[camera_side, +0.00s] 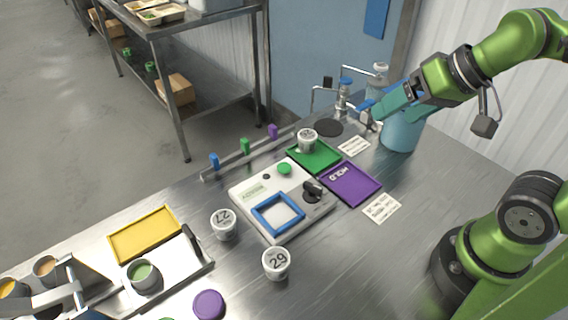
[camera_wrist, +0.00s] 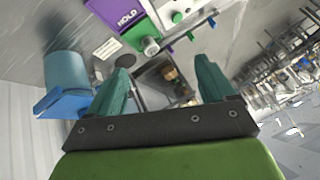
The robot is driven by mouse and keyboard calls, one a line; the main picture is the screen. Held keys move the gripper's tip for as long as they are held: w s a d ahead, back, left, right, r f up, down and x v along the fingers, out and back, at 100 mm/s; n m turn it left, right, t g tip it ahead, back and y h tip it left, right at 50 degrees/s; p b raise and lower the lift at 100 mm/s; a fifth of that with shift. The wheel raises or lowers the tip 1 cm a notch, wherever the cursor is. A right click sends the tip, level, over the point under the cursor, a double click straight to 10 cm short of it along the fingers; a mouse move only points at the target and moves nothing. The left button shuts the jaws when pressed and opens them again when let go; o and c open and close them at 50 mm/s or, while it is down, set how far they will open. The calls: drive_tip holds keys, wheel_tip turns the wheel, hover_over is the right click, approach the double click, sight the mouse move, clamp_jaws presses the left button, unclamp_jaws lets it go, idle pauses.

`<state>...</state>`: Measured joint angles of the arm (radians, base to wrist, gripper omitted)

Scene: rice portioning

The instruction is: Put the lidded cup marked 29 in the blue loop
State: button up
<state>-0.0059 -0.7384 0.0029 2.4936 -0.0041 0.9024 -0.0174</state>
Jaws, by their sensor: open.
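The lidded cup marked 29 (camera_side: 276,263) stands upright on the metal table, in front of the weighing device (camera_side: 245,195). The blue loop (camera_side: 257,217) is a square blue frame on that device, and no cup stands inside it. A lidded cup marked 22 (camera_side: 223,224) stands upright left of the loop. My gripper (camera_side: 368,108) is raised at the back right, far from cup 29. In the wrist view its two teal fingers (camera_wrist: 163,82) are apart with nothing between them.
Another lidded cup (camera_side: 307,140) stands on the green tray (camera_side: 322,164); the purple HOLD tray (camera_side: 352,184) lies beside it. A yellow tray (camera_side: 145,234), an open cup of green contents (camera_side: 143,276) and a purple lid (camera_side: 208,304) are at left. A teal bin (camera_side: 402,137) stands below my gripper.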

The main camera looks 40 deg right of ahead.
idle(0.4)
drive_tip(key=n+g+h, duration=0.2)
drive_tip(key=n+g, duration=0.5)
drive_tip(key=n, duration=1.9)
hover_over(276, 258)
drive_tip(key=f, duration=1.7)
drive_tip(key=shift+a+f, duration=0.15)
drive_tip(key=shift+a, duration=0.1)
drive_tip(key=shift+d+f, duration=0.15)
drive_tip(key=shift+f, duration=1.25)
drive_tip(key=shift+d+f, duration=0.15)
drive_tip(key=shift+f, duration=1.2)
